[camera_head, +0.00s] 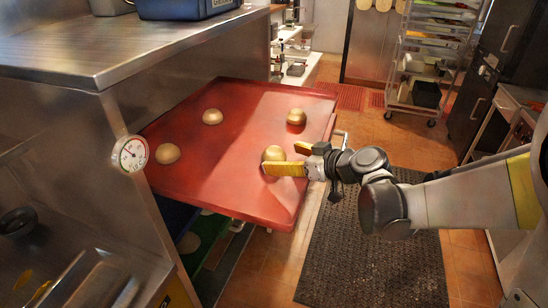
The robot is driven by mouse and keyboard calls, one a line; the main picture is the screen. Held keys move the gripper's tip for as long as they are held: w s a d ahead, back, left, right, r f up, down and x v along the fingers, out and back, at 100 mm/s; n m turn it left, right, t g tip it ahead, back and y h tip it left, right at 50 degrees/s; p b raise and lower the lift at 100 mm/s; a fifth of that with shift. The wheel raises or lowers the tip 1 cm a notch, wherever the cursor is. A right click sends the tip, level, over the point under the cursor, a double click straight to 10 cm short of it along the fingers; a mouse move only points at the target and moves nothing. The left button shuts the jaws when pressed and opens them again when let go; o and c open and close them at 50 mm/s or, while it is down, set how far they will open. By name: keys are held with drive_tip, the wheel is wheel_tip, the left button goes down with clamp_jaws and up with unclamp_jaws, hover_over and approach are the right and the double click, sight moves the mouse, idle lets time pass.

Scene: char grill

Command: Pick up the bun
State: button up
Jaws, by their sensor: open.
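Several round golden-brown buns rest on a red tray (235,140). One bun (273,154) lies near the tray's right side. Another bun (296,117) is at the far right, one bun (212,116) at the far left, and one bun (167,153) at the near left. My gripper (284,160) reaches in from the right with its yellow fingers spread. The near right bun appears between or just beyond the fingertips, with its lower front partly hidden by the near finger. I cannot tell whether the fingers touch it.
A steel counter (95,45) with a blue bin (186,8) stands at the left, and a dial gauge (131,153) sits on its corner by the tray. A wheeled rack (430,60) stands at the back right. A dark mat (375,250) covers the floor below my arm.

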sight(274, 149)
drive_tip(key=x, duration=0.4)
drive_tip(key=shift+w+a+f+b, duration=0.1)
drive_tip(key=shift+a+b, duration=0.05)
drive_tip(key=shift+b, duration=0.25)
drive_tip(key=c, duration=1.3)
wheel_tip(274, 149, up, 4)
drive_tip(key=shift+r+p, duration=0.15)
drive_tip(key=shift+p, duration=0.85)
drive_tip(key=w+d+r+p, duration=0.1)
drive_tip(key=d+r, duration=0.1)
drive_tip(key=d, duration=0.1)
drive_tip(key=w+d+r+p, duration=0.1)
drive_tip(key=d+r, duration=0.1)
drive_tip(key=d, duration=0.2)
drive_tip(key=w+d+r, duration=0.1)
drive_tip(key=d+r, duration=0.1)
drive_tip(key=d, duration=0.2)
drive_tip(key=shift+d+r+p, duration=0.2)
drive_tip(key=shift+r+p, duration=0.2)
